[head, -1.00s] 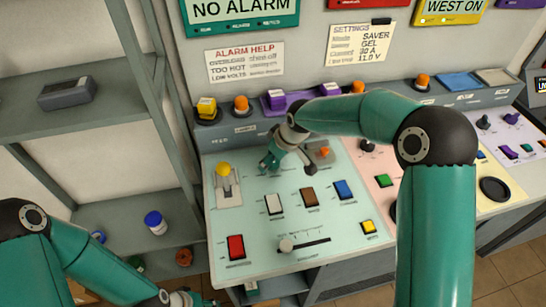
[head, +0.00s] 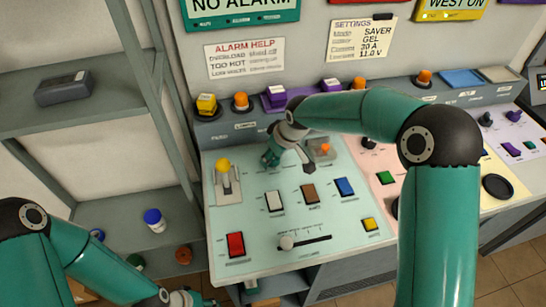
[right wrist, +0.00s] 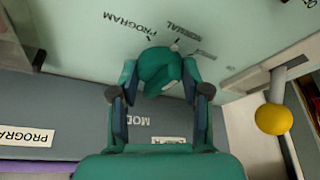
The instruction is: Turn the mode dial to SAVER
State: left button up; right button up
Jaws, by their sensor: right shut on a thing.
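The mode dial (right wrist: 158,68) is a teal round knob on the pale green panel in the right wrist view. My right gripper (right wrist: 160,85) is shut on it, one finger on each side. Printed labels fan out beyond the dial: PROGRAM, NORMAL and a third too blurred to read. A small white mark at the dial's edge lies near the NORMAL tick. In the head view my right gripper (head: 288,158) reaches down at the panel's back and hides the dial. My left gripper (head: 187,298) is low at the bottom edge, away from the panel; its jaws are unclear.
A settings sheet (head: 362,41) on the wall lists Mode as SAVER. A yellow-knobbed lever (head: 223,167) stands close to the right gripper. Several coloured switches and a slider (head: 287,242) occupy the panel's front. Shelves (head: 85,68) stand at the left.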

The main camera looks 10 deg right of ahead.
jog(key=m+b, duration=0.1)
jog(key=b, duration=0.1)
jog(key=m+h+b, duration=0.1)
jog(key=m+b, duration=0.1)
jog(key=b, duration=0.1)
jog(key=m+b, duration=0.2)
jog(key=b, duration=0.1)
jog(key=shift+a+f+t+h, duration=0.2)
jog(key=shift+f+t+h, duration=0.05)
jog(key=shift+t+h, duration=0.15)
jog(key=shift+r+m+h+b, duration=0.25)
jog(key=shift+m+h+b, duration=0.45)
jog(key=shift+m+b, duration=0.8)
jog(key=o, duration=1.1)
jog(key=shift+o, duration=0.2)
jog(key=shift+r, duration=0.1)
jog(key=v, duration=1.1)
jog(key=shift+r, duration=0.4)
jog(key=shift+s+a+f, duration=0.1)
jog(key=shift+s, duration=0.05)
